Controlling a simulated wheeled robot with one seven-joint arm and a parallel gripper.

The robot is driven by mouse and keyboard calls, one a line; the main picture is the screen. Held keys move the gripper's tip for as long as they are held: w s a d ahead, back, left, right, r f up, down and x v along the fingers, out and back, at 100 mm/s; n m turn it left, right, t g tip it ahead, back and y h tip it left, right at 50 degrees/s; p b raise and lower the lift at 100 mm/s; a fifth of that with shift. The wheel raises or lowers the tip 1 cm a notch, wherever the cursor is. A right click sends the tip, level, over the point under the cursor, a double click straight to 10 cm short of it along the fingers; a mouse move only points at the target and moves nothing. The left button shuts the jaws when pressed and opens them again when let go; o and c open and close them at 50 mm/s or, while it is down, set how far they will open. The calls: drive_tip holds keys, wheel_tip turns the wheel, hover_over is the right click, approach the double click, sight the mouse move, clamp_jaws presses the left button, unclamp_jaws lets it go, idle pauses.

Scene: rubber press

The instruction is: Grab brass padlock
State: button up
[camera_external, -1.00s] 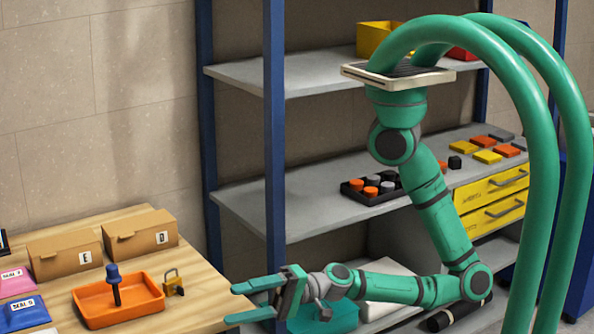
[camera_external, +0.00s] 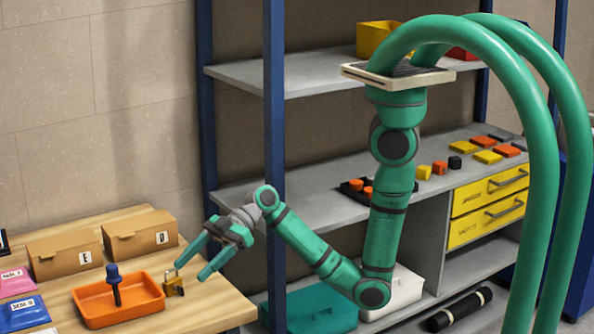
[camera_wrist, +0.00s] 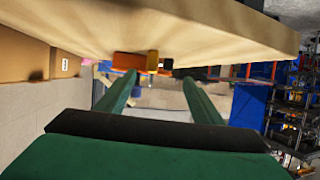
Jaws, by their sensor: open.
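The brass padlock (camera_external: 173,285) stands on the wooden table, right beside the orange tray (camera_external: 92,322). A dark blue-handled tool (camera_external: 115,286) stands upright in the tray. My gripper (camera_external: 190,268) is open and empty, its two green fingers pointing left and down toward the padlock. The fingertips are just above and right of the padlock, apart from it. In the wrist view the padlock (camera_wrist: 153,62) shows small and far, between my fingers (camera_wrist: 152,84), with the orange tray (camera_wrist: 128,61) next to it.
Cardboard boxes E (camera_external: 62,262) and D (camera_external: 150,240) stand behind the tray. Pink and blue packets (camera_external: 22,312) lie at the left. The table's (camera_external: 215,308) right front is bare. A blue shelf post (camera_external: 273,120) rises close behind my forearm.

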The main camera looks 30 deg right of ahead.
sight(176, 287)
drive_tip(key=shift+a+n, duration=0.15)
drive_tip(key=shift+n, duration=0.15)
drive_tip(key=shift+h, duration=0.3)
drive_tip(key=x, duration=0.7)
drive_tip(key=shift+f, duration=0.1)
drive_tip(key=c, duration=1.3)
